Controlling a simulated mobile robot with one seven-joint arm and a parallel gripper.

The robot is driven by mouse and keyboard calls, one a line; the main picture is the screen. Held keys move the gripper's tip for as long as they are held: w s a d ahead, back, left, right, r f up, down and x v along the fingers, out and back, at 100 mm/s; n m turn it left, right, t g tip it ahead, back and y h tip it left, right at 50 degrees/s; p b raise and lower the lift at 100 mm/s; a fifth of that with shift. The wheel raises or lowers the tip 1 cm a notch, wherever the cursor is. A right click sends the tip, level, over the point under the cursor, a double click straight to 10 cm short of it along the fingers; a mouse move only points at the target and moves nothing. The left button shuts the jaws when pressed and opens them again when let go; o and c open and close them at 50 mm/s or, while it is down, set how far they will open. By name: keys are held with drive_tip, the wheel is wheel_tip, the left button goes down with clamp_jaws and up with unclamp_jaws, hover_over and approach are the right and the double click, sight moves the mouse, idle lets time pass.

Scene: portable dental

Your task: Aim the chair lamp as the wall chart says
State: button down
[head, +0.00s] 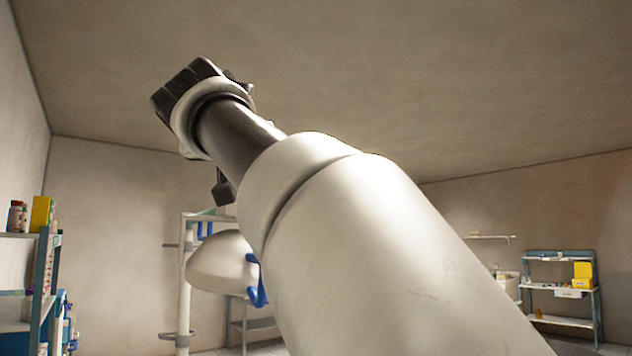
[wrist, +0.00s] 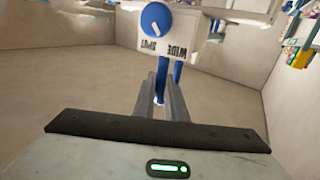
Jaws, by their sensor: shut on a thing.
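The chair lamp (head: 215,262) shows in the head view as a pale dome beside a white post, partly hidden behind my arm. A blue handle (head: 258,291) sticks out below its right side. In the wrist view, my gripper (wrist: 162,85) has its two grey fingers close together on a blue handle bar (wrist: 160,88). Just beyond the fingertips is a white plate (wrist: 138,42) with the upside-down words SPOT and WIDE. A round blue knob (wrist: 156,19) with a white mark sits on the plate. I cannot make out the wall chart in either view.
A shelf unit (head: 40,275) with bottles and boxes stands at the left. Another shelf (head: 561,288) with a yellow box stands at the far right. The white post (head: 185,285) rises beside the lamp. My arm blocks much of the middle of the head view.

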drive_tip(key=s+a+p, duration=0.4)
drive_tip(key=a, duration=0.6)
drive_tip(key=s+a+p, duration=0.4)
drive_tip(key=s+a, duration=0.1)
drive_tip(key=a, duration=0.6)
drive_tip(key=shift+s+a+p, duration=0.2)
drive_tip(key=shift+p, duration=0.2)
drive_tip(key=c, duration=1.8)
unclamp_jaws()
drive_tip(key=shift+w, duration=0.15)
drive_tip(key=s+d+b, duration=0.1)
drive_tip(key=s+b, duration=0.3)
drive_tip(key=s, duration=1.3)
drive_tip(key=shift+s+d, duration=0.2)
drive_tip(key=shift+s, duration=0.1)
